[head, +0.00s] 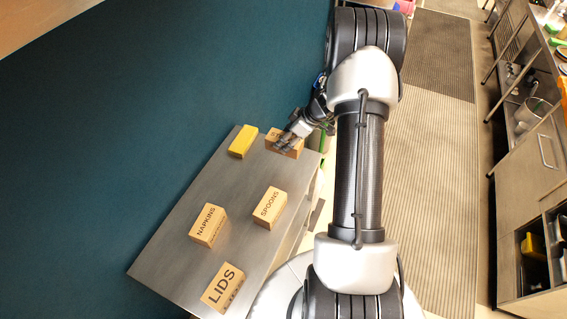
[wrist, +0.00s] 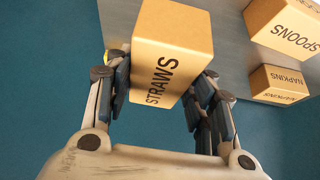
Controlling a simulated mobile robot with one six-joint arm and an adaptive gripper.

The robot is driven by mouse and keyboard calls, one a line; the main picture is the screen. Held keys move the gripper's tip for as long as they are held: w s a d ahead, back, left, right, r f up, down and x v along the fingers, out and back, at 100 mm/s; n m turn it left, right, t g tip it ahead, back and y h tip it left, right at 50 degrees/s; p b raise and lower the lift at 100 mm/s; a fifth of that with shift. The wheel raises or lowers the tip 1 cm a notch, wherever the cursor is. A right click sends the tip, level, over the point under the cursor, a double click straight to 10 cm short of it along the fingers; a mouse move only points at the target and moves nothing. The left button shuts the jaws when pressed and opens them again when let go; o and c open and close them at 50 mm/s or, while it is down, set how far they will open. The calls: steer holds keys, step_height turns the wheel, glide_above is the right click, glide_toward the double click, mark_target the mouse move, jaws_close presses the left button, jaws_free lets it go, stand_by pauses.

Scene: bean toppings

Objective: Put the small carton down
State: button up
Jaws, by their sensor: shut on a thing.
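The small carton marked STRAWS (head: 271,138) is a tan box at the far end of the steel table (head: 172,262), near its right corner in the head view. My gripper (head: 289,143) is over it and partly hides it. In the wrist view the STRAWS carton (wrist: 178,35) is between the two fingers of my gripper (wrist: 160,85), which is shut on its sides. I cannot tell whether the carton's underside touches the table.
A yellow block (head: 242,143) stands left of the STRAWS carton. Cartons marked SPOONS (head: 269,208), NAPKINS (head: 208,226) and LIDS (head: 223,289) stand on the nearer part of the table. Bare steel lies between the yellow block and the NAPKINS carton.

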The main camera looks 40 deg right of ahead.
step_height(320, 180, down, 12)
steer(key=shift+r+b, duration=0.15)
steer(key=shift+b, duration=0.35)
steer(key=shift+b, duration=0.3)
steer(key=o, duration=1.1)
